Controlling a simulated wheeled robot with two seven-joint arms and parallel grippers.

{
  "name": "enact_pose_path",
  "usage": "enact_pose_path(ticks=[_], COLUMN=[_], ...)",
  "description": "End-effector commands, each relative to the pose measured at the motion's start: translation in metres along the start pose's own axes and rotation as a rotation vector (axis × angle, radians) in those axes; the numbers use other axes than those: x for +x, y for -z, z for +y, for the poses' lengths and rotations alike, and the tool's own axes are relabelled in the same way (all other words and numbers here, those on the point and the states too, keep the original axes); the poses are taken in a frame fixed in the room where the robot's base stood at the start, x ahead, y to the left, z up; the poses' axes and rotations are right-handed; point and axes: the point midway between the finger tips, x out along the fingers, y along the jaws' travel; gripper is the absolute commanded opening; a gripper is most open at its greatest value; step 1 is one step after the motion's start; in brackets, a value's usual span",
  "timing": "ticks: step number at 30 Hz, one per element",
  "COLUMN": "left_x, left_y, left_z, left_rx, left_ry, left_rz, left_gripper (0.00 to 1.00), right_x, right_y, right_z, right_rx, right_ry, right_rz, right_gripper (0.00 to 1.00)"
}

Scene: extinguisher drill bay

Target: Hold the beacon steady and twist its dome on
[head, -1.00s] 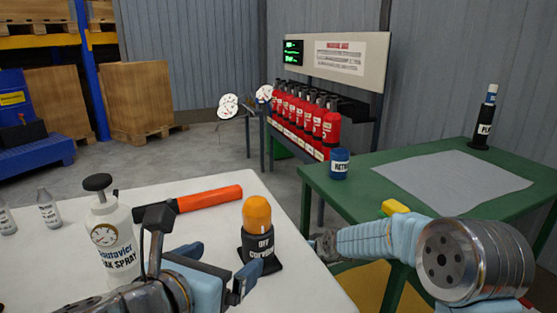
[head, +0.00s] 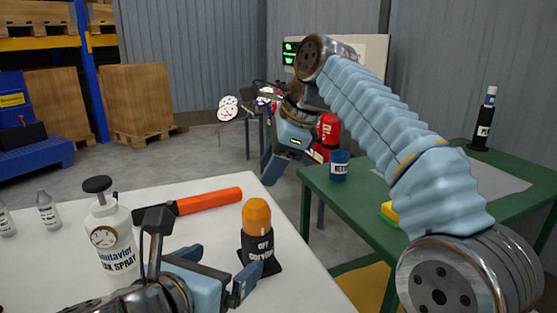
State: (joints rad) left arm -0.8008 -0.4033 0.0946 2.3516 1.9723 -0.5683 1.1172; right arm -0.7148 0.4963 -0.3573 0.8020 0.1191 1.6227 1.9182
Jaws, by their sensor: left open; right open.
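The beacon stands upright on the white table, with a black labelled body (head: 257,246) on a dark square foot and an orange dome (head: 256,214) sitting on top. Whether the dome is threaded on or only resting cannot be told. My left gripper (head: 243,274) is open just left of and in front of the beacon body, with its fingers close to it; contact is unclear. My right gripper (head: 268,168) is open and empty, raised beyond the white table's far right corner, with its fingers pointing down.
A spray bottle (head: 110,240), an orange-handled hammer (head: 208,200) and small grey bottles (head: 47,211) stand or lie on the white table (head: 310,283). A green table (head: 335,205) at right holds a blue can (head: 339,166) and a dark bottle (head: 484,120). Red extinguishers (head: 328,130) stand behind.

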Motion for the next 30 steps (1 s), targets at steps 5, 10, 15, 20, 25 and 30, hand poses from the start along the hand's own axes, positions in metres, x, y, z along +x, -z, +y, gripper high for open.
enact_pose_path(ticks=[5,10,15,20,25,30], left_x=[0.000,0.002,0.022,0.057,0.094,0.122], left_y=[0.000,0.000,0.001,0.001,0.001,0.001], left_z=[0.000,0.000,0.001,0.000,-0.001,0.000], left_rx=[0.000,0.000,0.001,0.003,0.002,0.001], left_ry=[0.000,0.000,-0.003,-0.002,0.000,0.000], left_rz=[0.000,0.001,0.004,0.006,0.005,0.003], left_gripper=[0.95,0.95,0.95,0.95,0.95,0.95], right_x=[-0.033,-0.046,-0.048,-0.048,-0.047,-0.047], right_y=[-0.009,-0.011,-0.011,-0.011,-0.011,-0.011], right_z=[0.035,0.049,0.051,0.051,0.051,0.051], right_rx=[0.270,0.384,0.398,0.397,0.396,0.396], right_ry=[-0.088,-0.120,-0.125,-0.125,-0.124,-0.124], right_rz=[0.051,0.083,0.087,0.087,0.086,0.086], right_gripper=[0.43,0.43,0.43,0.43,0.43,0.43])
